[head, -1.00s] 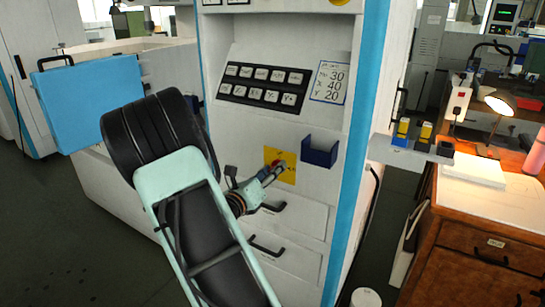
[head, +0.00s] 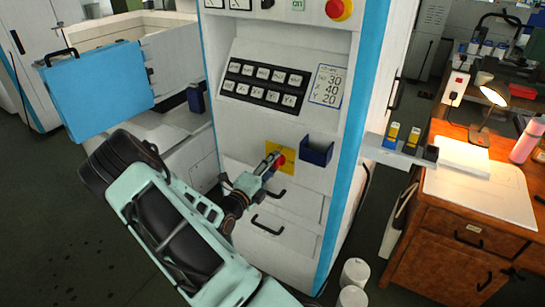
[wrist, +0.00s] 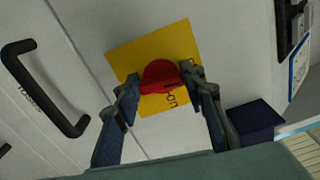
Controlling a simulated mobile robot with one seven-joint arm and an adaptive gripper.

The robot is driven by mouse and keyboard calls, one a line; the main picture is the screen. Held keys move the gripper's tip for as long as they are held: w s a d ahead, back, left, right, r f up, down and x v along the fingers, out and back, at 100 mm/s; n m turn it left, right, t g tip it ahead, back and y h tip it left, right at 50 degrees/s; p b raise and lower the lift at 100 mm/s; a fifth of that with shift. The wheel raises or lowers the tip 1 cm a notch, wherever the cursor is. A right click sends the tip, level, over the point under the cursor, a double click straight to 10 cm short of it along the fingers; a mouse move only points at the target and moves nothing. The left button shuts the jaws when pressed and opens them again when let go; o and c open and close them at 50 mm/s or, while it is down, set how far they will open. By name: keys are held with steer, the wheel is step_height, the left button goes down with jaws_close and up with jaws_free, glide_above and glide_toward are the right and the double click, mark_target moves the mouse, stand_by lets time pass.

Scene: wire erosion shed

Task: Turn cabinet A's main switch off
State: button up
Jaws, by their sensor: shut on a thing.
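The main switch is a red knob (wrist: 160,76) on a yellow square plate (wrist: 180,45) on the white cabinet front. In the head view the red knob (head: 281,159) and yellow plate (head: 289,152) sit left of a dark blue bin. My gripper (wrist: 162,80) is shut on the red knob, one finger on each side. In the head view my gripper (head: 274,164) reaches the plate from the lower left and hides part of it. Small dark lettering shows on the plate beside the knob, partly covered and hard to read.
A dark blue bin (head: 316,151) is fixed close right of the plate. Black drawer handles (head: 268,225) stick out below; one handle (wrist: 45,90) is left in the wrist view. A red button (head: 339,9) is higher up. A shelf (head: 400,152) juts out right.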

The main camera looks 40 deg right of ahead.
steer(key=shift+n+p, duration=0.45)
steer(key=shift+n, duration=0.15)
steer(key=shift+f, duration=0.1)
steer(key=o, duration=1.2)
steer(key=shift+c, duration=0.2)
steer(key=shift+a, duration=0.1)
steer(key=v, duration=1.2)
